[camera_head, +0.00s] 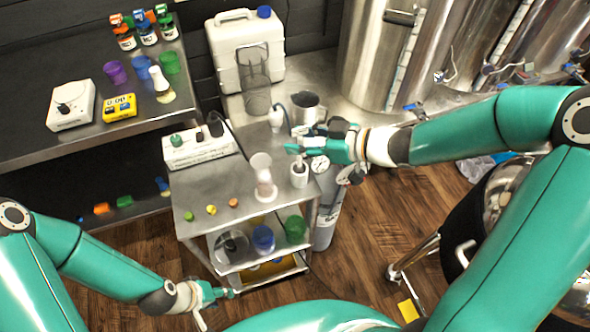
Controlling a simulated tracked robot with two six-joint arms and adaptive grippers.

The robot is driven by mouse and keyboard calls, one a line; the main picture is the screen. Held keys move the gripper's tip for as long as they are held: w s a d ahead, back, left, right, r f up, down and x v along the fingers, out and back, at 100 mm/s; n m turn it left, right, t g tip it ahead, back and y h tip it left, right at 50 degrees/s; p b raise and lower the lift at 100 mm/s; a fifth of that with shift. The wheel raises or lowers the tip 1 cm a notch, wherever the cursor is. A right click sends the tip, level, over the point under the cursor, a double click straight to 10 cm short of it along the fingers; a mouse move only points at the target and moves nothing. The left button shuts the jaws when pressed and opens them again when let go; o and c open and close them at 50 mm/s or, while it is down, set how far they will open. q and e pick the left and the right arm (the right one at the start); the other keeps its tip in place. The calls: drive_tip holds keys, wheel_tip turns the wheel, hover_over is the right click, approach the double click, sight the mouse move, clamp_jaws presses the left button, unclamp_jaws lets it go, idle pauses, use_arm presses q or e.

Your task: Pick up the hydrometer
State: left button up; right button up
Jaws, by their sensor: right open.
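A small white holder (299,177) stands at the right side of the small steel cart (222,210), with a short pale stem rising from it. I cannot tell surely whether this is the hydrometer. A clear cylinder with a pale base (264,180) stands just left of it. My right gripper (299,146) is open and empty, reaching in from the right just above the holder; its fingers hide part of what is behind. My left gripper (221,307) is low at the left, below the cart's front, with its fingers apart and nothing seen between them.
A metal jug (306,110) and a white jerrycan (245,50) stand behind. Small coloured pieces (211,210) lie on the cart's front. A gas cylinder (326,215) stands at the cart's right side.

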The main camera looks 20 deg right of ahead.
drive_tip(key=shift+a, duration=0.1)
clamp_jaws()
idle(0.3)
wheel_tip(320, 180, up, 20)
drive_tip(key=p, duration=0.8)
drive_tip(key=shift+w+a+f, duration=0.1)
